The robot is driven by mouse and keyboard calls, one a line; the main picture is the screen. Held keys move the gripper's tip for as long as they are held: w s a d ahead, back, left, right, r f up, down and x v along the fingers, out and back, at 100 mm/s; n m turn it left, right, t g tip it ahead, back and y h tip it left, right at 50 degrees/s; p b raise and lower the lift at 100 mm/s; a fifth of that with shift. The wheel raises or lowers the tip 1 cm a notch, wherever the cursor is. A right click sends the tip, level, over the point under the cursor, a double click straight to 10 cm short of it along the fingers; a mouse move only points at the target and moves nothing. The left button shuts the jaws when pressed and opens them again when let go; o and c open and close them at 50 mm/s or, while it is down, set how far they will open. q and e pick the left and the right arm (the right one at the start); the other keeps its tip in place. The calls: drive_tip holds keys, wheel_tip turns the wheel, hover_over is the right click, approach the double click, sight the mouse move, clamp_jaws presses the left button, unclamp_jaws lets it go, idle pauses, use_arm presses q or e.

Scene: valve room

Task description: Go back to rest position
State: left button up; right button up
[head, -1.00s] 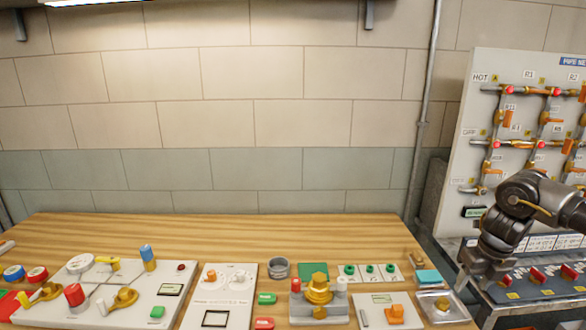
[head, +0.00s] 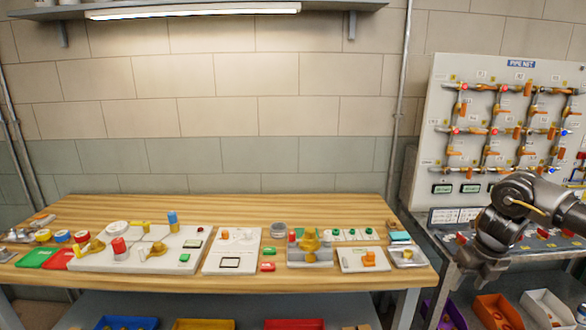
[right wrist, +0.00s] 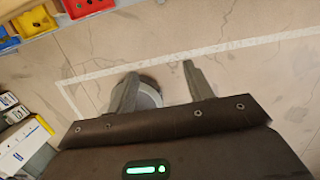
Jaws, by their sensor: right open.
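My left gripper is not in view.
The wooden bench (head: 330,207) carries several valve panels and coloured blocks. A pipe-net board (head: 437,105) stands at the right. Coloured bins sit below, including a red one (head: 295,324) and a white one (head: 548,308). The bench's back strip is clear.

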drive_tip(key=w+a+f+m+t+y, duration=0.1)
drive_tip(key=w+a+f+m+y, duration=0.15)
drive_tip(key=a+f, duration=0.65)
drive_tip(key=w+a+f+m+y, duration=0.2)
drive_tip(key=w+a+f+m, duration=0.15)
drive_tip(key=a+f, duration=0.55)
drive_tip(key=s+a+f+m+t+y, duration=0.1)
drive_tip(key=s+a+f+m, duration=0.15)
drive_tip(key=f, duration=0.45)
drive_tip(key=s+a+f+m+t, duration=0.1)
drive_tip(key=s+a+f+m, duration=0.1)
drive_tip(key=f+m, duration=0.3)
drive_tip(key=s+a+f+m+t+y, duration=0.1)
drive_tip(key=s+a+f+m, duration=0.15)
drive_tip(key=f, duration=0.55)
drive_tip(key=s+d+f+m+h, duration=0.25)
drive_tip(key=s+f+m, duration=0.65)
drive_tip(key=s+f, duration=0.85)
drive_tip(key=s+d+f+m+g+h, duration=0.1)
drive_tip(key=s+f+m, duration=0.1)
drive_tip(key=s, duration=0.9)
drive_tip(key=s+d+f+m+g+h, duration=0.1)
drive_tip(key=s+f+m+g, duration=0.1)
drive_tip(key=s, duration=0.9)
drive_tip(key=s+d+f+m+g+h, duration=0.1)
drive_tip(key=s+f+m, duration=0.3)
drive_tip(key=s, duration=0.7)
drive_tip(key=shift+d+f+g+h, duration=0.3)
drive_tip(key=shift+d+g+h, duration=0.1)
drive_tip(key=shift+d+h, duration=0.15)
